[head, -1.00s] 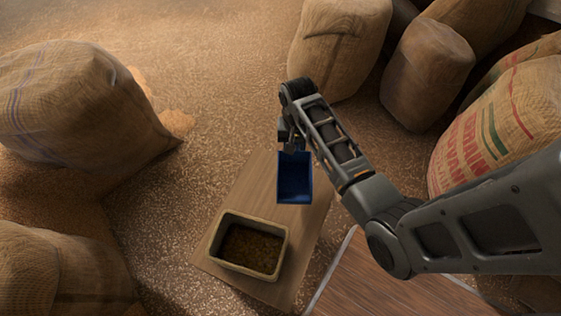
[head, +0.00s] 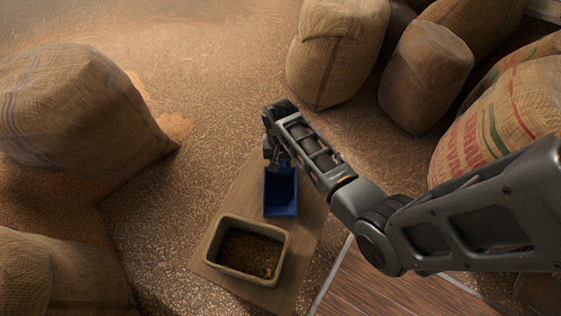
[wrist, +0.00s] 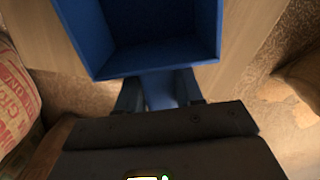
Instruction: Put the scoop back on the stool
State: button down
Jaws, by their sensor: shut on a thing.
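The blue scoop (head: 281,194) is over the wooden stool top (head: 240,187) in the head view, just behind the tan bin. In the wrist view the scoop (wrist: 150,35) shows its open, empty-looking inside, with its handle between the fingers. My gripper (head: 275,160) is shut on the scoop's handle; in the wrist view its fingers (wrist: 160,95) flank the blue handle. The scoop looks roughly level. I cannot tell whether its bottom touches the stool top or hangs slightly above it.
A tan bin (head: 283,264) of brown grain stands on the near part of the stool. Full sacks stand at the left (head: 75,105) and at the back right (head: 338,50). A dark plank platform (head: 380,285) lies at the right. Loose grain covers the floor.

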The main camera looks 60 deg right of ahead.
jog(key=c, duration=0.7)
grip_release()
jog(key=shift+f, duration=0.1)
notch_tip(320, 180, up, 12)
jog(key=p, duration=0.2)
jog(key=shift+w+d+p, duration=0.1)
jog(key=shift+d+p, duration=0.05)
jog(key=shift+p, duration=0.15)
jog(key=s+a+n+t+h, duration=0.2)
jog(key=s+a+n+t, duration=0.6)
jog(key=s, duration=0.6)
jog(key=s+a+r+n+t, duration=0.1)
jog(key=s+a+r+t, duration=0.1)
jog(key=r, duration=0.6)
jog(key=s+a+r+n+t+y, duration=0.1)
jog(key=s+a+r+t, duration=0.1)
jog(key=s+a+r, duration=0.3)
jog(key=s+a+r+n+t, duration=0.1)
jog(key=s+a+r+t, duration=0.2)
jog(key=r, duration=0.8)
jog(key=shift+s+a+r+n+y, duration=0.1)
jog(key=shift+s+r+n+y, duration=0.1)
jog(key=shift+s, duration=0.3)
jog(key=shift+s+a+r+n+y, duration=0.1)
jog(key=shift+s+y, duration=0.1)
jog(key=shift+s, duration=0.3)
